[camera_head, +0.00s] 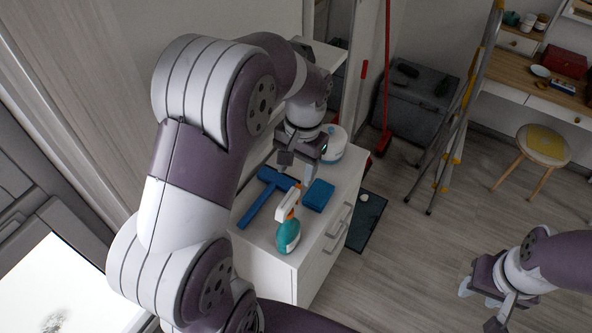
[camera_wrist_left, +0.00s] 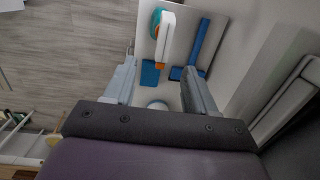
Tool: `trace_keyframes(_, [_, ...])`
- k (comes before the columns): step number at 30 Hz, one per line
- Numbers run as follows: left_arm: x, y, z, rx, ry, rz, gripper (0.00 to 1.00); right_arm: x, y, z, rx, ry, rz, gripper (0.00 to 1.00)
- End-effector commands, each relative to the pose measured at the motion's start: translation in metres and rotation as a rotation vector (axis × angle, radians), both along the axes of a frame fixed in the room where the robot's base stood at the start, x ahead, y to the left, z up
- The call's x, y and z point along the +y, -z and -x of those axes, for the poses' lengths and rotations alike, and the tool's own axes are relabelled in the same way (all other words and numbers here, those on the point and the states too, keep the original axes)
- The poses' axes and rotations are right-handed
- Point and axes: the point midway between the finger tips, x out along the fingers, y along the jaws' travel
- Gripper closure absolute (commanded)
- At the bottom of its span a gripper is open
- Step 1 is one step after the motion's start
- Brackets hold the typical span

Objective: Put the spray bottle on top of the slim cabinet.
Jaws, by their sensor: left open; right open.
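The spray bottle (camera_head: 288,236), teal with a white and orange head, stands near the front corner of a white drawer cabinet (camera_head: 312,272). It also shows at the top of the left wrist view (camera_wrist_left: 166,35). My left gripper (camera_head: 301,163) is open and empty above the cabinet's back part, behind the bottle and apart from it; its two fingers also show in the left wrist view (camera_wrist_left: 158,85). My right gripper (camera_head: 480,306) is open and empty over the floor at the lower right. A narrow white top (camera_head: 327,54), perhaps the slim cabinet, shows behind my left arm, mostly hidden.
A blue squeegee (camera_head: 257,204), a blue block (camera_head: 318,195) and a white-blue round container (camera_head: 334,143) share the drawer cabinet's top with the bottle. A ladder (camera_head: 466,110), red broom (camera_head: 386,90), dark chest (camera_head: 415,105) and stool (camera_head: 543,144) stand beyond. The middle floor is clear.

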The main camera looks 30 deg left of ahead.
Motion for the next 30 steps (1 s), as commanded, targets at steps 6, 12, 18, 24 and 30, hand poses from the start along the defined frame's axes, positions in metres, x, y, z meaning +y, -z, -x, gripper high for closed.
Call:
trace_keyframes(6, [-0.028,0.006,0.050,-0.118,-0.019,0.044,0.44,0.000,0.000,0.000,0.000,0.000,0.000,0.57])
trace_keyframes(12, [-0.040,0.015,0.089,-0.201,-0.046,0.069,0.44,0.000,0.000,0.000,0.000,0.000,0.000,0.57])
trace_keyframes(18, [-0.040,0.016,0.092,-0.206,-0.049,0.071,0.44,0.000,0.000,0.000,0.000,0.000,0.000,0.57])
trace_keyframes(24, [-0.040,0.016,0.092,-0.205,-0.049,0.070,0.44,0.000,0.000,0.000,0.000,0.000,0.000,0.57])
trace_keyframes(30, [-0.040,0.016,0.092,-0.204,-0.049,0.070,0.44,0.000,0.000,0.000,0.000,0.000,0.000,0.57])
